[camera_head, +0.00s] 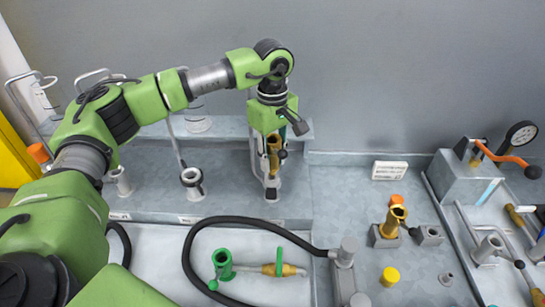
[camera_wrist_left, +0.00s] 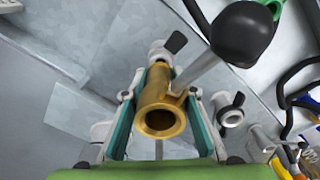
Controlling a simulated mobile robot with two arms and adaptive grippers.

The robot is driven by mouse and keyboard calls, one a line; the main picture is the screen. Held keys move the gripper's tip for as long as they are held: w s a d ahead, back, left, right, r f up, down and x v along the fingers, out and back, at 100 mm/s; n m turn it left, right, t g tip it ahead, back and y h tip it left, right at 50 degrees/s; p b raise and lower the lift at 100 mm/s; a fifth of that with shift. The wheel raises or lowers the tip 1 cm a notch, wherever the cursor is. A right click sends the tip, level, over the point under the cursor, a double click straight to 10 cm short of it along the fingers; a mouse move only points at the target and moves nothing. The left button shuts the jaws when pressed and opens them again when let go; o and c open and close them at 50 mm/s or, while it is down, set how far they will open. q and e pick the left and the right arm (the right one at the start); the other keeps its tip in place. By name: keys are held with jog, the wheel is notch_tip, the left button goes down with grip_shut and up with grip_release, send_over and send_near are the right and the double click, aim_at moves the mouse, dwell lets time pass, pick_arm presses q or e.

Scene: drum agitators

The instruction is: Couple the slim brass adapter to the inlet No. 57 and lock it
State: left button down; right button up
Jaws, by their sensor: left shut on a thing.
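My left gripper (camera_head: 272,168) is shut on the slim brass adapter (camera_head: 274,146). The adapter is upright, with its open flanged end up; its open mouth also shows in the left wrist view (camera_wrist_left: 160,118) between the teal finger pads. A grey inlet (camera_head: 271,193) stands on the ledge just below the gripper. In the wrist view a grey fitting with a black lever (camera_wrist_left: 176,42) shows beyond the adapter. The fingers hide the adapter's lower end, so I cannot tell whether it touches the inlet. The number labels are too small to read. My right gripper is not in view.
Other grey inlets (camera_head: 192,181) stand on the ledge to the left. A black hose (camera_head: 203,228) curves across the front tray near a green coupling (camera_head: 223,265). Another brass piece (camera_head: 392,222) stands in a block at right, near a yellow cap (camera_head: 389,277). A gauge pump (camera_head: 466,172) stands far right.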

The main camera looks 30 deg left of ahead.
aim_at(272, 169)
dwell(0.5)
pick_arm(q)
jog(key=shift+f+b, duration=0.15)
jog(key=shift+b, duration=0.15)
jog(key=shift+f+b, duration=0.75)
jog(key=shift+f, duration=0.3)
jog(key=shift+f, duration=0.25)
jog(key=shift+s+f+b, duration=0.15)
jog(key=shift+f+b, duration=0.2)
jog(key=shift+b, duration=0.05)
jog(key=c, duration=1.6)
grip_release()
jog(key=shift+s+f, duration=0.1)
jog(key=shift+f, duration=0.05)
jog(key=shift+c, duration=1.4)
